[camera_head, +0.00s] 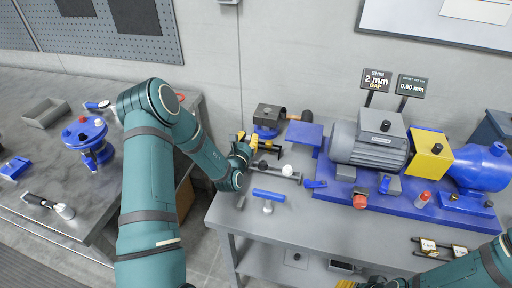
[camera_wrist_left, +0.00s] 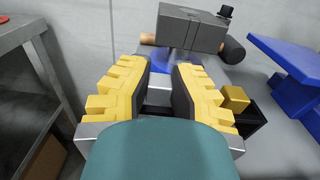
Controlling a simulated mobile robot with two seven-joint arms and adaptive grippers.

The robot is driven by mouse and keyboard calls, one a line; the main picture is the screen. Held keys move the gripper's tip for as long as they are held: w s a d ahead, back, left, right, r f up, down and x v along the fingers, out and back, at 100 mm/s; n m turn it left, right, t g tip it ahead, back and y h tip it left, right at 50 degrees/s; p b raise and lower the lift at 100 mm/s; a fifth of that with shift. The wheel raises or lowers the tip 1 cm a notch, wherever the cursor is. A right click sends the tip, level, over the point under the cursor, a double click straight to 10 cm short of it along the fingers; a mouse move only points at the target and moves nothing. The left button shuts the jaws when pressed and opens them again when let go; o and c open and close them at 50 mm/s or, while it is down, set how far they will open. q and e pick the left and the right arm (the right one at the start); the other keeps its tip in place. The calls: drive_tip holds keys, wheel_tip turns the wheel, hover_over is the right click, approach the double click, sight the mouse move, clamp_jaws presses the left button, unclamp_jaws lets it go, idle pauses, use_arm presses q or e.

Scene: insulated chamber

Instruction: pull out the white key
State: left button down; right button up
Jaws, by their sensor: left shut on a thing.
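My left gripper (camera_head: 250,142) reaches over the left end of the workbench. In the left wrist view its yellow-padded fingers (camera_wrist_left: 160,78) stand on either side of a pale block (camera_wrist_left: 158,83), which I take to be the white key. They are shut on it with a small space showing between the fingers; dark parts lie below it. Just beyond is a grey block fixture (camera_wrist_left: 190,28) with a copper-coloured shaft on a blue base. My right gripper (camera_head: 362,284) only partly shows at the bottom edge of the head view, and its jaws are unclear.
A grey motor (camera_head: 368,146), yellow block (camera_head: 430,155) and blue pump (camera_head: 482,165) stand on a blue base to the right. A blue-handled tool (camera_head: 268,195) and a white ball lie nearby. A dark box with a yellow cube (camera_wrist_left: 235,98) sits beside the right finger.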

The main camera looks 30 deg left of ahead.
sight(248, 138)
use_arm(q)
drive_tip(key=shift+r+p, duration=0.15)
drive_tip(key=shift+p, duration=0.15)
idle(1.1)
drive_tip(key=shift+r, duration=0.2)
drive_tip(key=shift+r+p, duration=2.7)
drive_tip(key=shift+r, duration=0.2)
